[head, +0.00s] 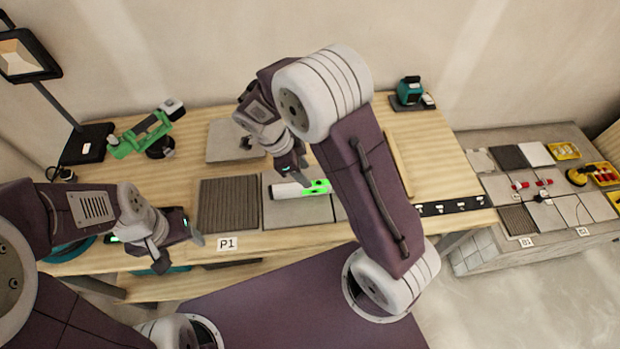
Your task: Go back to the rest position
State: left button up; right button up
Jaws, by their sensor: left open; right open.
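My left gripper (180,250) is open and empty over the front left of the wooden table, left of the dark ribbed tile (228,204). My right gripper (292,180) points down just above a white and green device (300,189). The device lies on a grey tile (290,213) near the table's front edge. The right gripper is open, but its fingertips are small in this view and I cannot tell whether they touch the device. My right arm hides part of the tiles behind it.
A green tool (142,135) and a work lamp (84,146) stand at the table's left. Another grey tile (235,141) lies at the back. A teal device (409,92) sits at the back right. A side bench (487,249) holds tiles and yellow trays (563,151).

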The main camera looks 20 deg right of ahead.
jog(key=shift+a+r, duration=0.1)
jog(key=shift+r, duration=0.15)
jog(key=s+d+r+m+y, duration=0.1)
jog(key=s+d+r, duration=0.2)
jog(key=d+r, duration=0.15)
jog(key=s+f+n+t+y, duration=0.1)
jog(key=s+n, duration=0.2)
jog(key=n, duration=0.7)
jog(key=s+a+f+n+t+y, duration=0.1)
jog(key=s+n, duration=0.3)
jog(key=n, duration=0.7)
jog(key=shift+a+f+n+y, duration=0.3)
jog(key=shift+f+y, duration=0.3)
jog(key=shift+y, duration=0.1)
jog(key=shift+s, duration=0.1)
dwell(1.0)
